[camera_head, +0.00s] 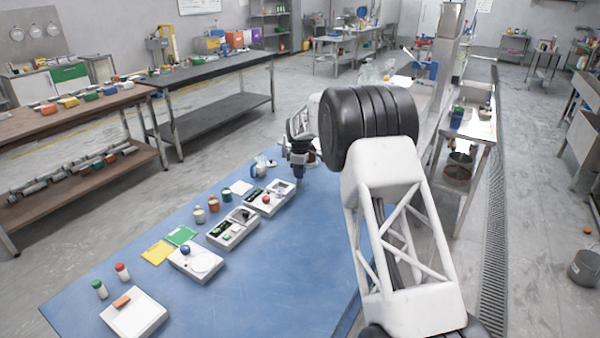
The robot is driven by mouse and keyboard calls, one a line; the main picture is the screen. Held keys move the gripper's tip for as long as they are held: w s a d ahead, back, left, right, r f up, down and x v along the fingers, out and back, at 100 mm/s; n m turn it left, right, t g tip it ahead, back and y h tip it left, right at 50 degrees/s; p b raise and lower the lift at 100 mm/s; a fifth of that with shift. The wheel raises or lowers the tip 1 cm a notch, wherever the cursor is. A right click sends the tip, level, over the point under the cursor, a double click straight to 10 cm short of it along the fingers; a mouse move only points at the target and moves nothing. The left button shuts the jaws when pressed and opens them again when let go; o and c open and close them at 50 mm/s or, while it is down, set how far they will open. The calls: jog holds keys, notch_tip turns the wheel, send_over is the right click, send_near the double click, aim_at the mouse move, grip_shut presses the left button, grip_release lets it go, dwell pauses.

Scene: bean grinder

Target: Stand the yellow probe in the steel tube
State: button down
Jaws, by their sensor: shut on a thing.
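My gripper (299,178) points down over the far right part of the blue table (300,260), just beyond the farthest white tray. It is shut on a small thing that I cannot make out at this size. I cannot pick out the yellow probe. I cannot pick out the steel tube either. My arm hides part of the table's far end and right side.
White trays with small items stand in a row: far (283,203), middle (228,243), near (189,275) and front (150,318). Small jars (200,215), a yellow card (157,253) and a green card (181,235) lie left. The table's front right is clear.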

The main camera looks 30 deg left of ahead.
jog(key=shift+f, duration=0.25)
jog(key=shift+c, duration=1.6)
grip_release()
jog(key=shift+r, duration=0.1)
jog(key=shift+r, duration=3.4)
